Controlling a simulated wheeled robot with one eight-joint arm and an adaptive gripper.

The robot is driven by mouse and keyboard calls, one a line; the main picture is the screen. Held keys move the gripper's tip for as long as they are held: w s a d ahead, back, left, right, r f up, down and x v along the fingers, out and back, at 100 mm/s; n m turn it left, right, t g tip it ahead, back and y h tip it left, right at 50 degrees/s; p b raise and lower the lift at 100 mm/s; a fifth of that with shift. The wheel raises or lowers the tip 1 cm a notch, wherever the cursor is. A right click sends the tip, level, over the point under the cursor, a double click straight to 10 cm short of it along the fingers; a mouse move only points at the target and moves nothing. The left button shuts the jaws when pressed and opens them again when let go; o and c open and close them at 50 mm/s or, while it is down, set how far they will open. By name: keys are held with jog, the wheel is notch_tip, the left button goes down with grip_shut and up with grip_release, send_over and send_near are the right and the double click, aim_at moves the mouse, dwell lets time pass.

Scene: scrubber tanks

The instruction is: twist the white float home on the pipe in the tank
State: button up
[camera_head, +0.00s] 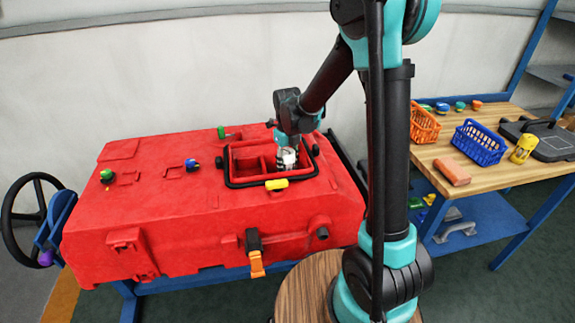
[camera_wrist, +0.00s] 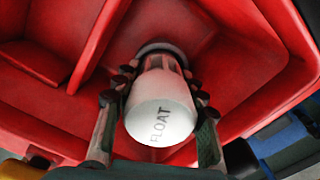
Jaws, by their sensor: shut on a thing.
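The white float (camera_wrist: 160,108), marked FLOAT, is in the middle of the wrist view. It sits over the pipe's grey ring (camera_wrist: 160,48) inside the red tank (camera_head: 200,225). My gripper (camera_wrist: 158,95) is shut on the float, with one dark finger on each side of it. In the head view the float (camera_head: 288,157) shows as a small white spot in the tank's open compartment, below my gripper (camera_head: 287,152). Most of the pipe is hidden behind the float, so I cannot tell how far down the float sits.
A black frame (camera_head: 232,184) with a yellow latch (camera_head: 277,184) surrounds the opening. Red inner walls stand close to my gripper. To the right, a wooden table (camera_head: 470,195) holds an orange basket (camera_head: 424,125), a blue basket (camera_head: 480,143), a brick (camera_head: 452,171) and a yellow can (camera_head: 523,148).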

aim_at(288, 151)
jog(key=shift+r, duration=0.1)
dwell(0.3)
jog(key=o, duration=1.2)
jog(key=shift+o, duration=0.4)
jog(key=o, duration=0.4)
jog(key=shift+o, duration=0.2)
jog(key=shift+r, duration=2.25)
jog(key=shift+r, duration=2.5)
